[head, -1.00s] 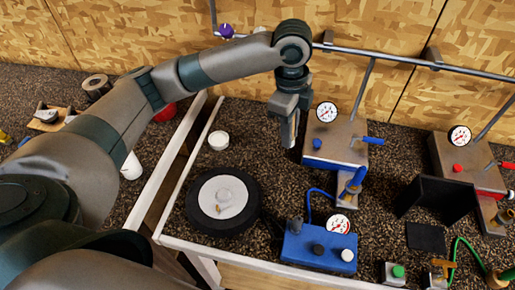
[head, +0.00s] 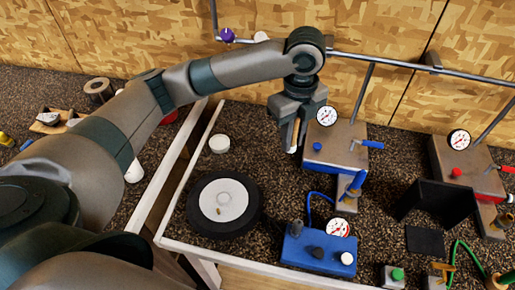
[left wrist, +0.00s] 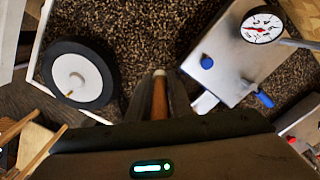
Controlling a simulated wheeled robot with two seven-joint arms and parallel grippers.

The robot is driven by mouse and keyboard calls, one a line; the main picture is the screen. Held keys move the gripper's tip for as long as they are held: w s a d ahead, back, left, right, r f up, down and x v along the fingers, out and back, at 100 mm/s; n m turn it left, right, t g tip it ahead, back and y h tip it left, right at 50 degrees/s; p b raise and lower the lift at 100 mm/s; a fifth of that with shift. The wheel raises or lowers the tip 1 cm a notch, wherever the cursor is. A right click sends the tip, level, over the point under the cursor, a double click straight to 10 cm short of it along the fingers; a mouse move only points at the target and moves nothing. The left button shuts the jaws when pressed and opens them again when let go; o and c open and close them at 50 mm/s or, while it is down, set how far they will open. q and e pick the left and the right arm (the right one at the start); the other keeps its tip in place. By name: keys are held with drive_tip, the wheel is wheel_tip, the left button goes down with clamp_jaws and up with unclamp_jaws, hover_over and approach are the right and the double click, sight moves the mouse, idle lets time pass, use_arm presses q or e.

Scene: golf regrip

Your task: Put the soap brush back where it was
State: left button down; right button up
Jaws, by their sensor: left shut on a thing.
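My left gripper (head: 291,148) hangs over the dark speckled bench, just left of the blue-and-grey gauge unit. It is shut on a slim, brown, wood-coloured handle with a pale end, which I take to be the soap brush (left wrist: 160,100). In the left wrist view the handle stands between the two fingers, pale end outward. In the head view only a small light part of it (head: 294,149) shows by the fingertips. The rest is hidden by the gripper. I cannot tell whether its tip touches the bench. My right gripper is in neither view.
The gauge unit (head: 336,150) stands close right of the gripper. A black round base with a white disc (head: 224,200) and a white round tub (head: 219,143) lie left. A blue box (head: 318,249) stands in front. A grey rail (head: 385,60) runs along the wall behind.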

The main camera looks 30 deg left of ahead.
use_arm(q)
drive_tip(key=a+f+p, duration=0.1)
drive_tip(key=a+f, duration=0.1)
drive_tip(key=a, duration=0.1)
drive_tip(key=w+a+f+p, duration=0.1)
drive_tip(key=a+f, duration=0.1)
drive_tip(key=a, duration=0.2)
drive_tip(key=w+a+f+p, duration=0.1)
drive_tip(key=a+f, duration=0.1)
drive_tip(key=a, duration=0.1)
drive_tip(key=shift+w+a, duration=0.15)
drive_tip(key=shift+a, duration=0.05)
drive_tip(key=shift+w+a+f+p, duration=0.1)
drive_tip(key=shift+a+f+p, duration=0.2)
drive_tip(key=shift+a+f, duration=0.05)
drive_tip(key=shift+f, duration=0.1)
wheel_tip(320, 180, down, 3)
drive_tip(key=shift+f+p, duration=0.15)
drive_tip(key=shift+p, duration=0.75)
drive_tip(key=shift+f, duration=0.3)
drive_tip(key=c, duration=1.6)
unclamp_jaws()
drive_tip(key=shift+f, duration=0.1)
